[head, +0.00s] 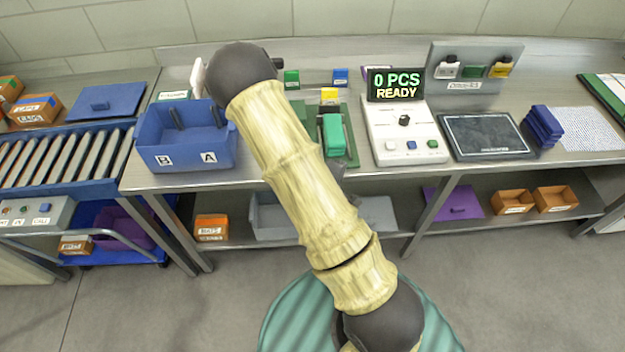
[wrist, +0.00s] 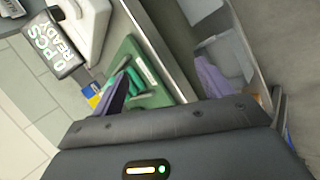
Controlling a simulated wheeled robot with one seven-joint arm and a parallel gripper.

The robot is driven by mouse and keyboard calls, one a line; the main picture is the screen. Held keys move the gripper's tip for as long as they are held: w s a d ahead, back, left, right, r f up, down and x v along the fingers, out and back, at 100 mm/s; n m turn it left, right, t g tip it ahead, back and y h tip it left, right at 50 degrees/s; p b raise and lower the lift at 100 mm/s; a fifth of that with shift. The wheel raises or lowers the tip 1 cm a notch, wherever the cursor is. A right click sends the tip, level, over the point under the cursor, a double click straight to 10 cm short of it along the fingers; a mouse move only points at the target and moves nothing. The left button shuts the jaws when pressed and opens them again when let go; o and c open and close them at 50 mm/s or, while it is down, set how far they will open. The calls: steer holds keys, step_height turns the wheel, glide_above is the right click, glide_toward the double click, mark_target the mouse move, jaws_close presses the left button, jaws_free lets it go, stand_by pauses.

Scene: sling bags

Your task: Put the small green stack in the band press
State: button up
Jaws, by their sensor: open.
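A green stack (head: 334,135) lies on a darker green base (head: 352,150) at the middle of the bench, just right of my arm. It also shows in the wrist view as green pieces (wrist: 143,78) on the green base (wrist: 158,97). This base, with a yellow block at its back, may be the band press; I cannot tell for sure. One finger overlaps the green base in the wrist view. In the head view my arm hides most of the gripper.
A counter reading "0 PCS READY" (head: 396,85) stands on a white console (head: 400,150) to the right. A blue bin marked A and B (head: 187,160) stands left. A dark pad (head: 485,137) and blue stack (head: 541,127) lie further right. Shelves hold bins below.

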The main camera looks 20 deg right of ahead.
steer(key=s+a+r+m+g+y, duration=0.1)
steer(key=s+a+r+m+y, duration=0.2)
steer(key=r, duration=0.6)
steer(key=s+a+r+m+g+y, duration=0.2)
steer(key=s+a+r+m+y, duration=0.1)
steer(key=s+a+r+m, duration=0.3)
step_height(320, 180, up, 4)
steer(key=shift+s+a+r, duration=0.25)
steer(key=shift+s+a, duration=0.75)
steer(key=shift+a, duration=0.2)
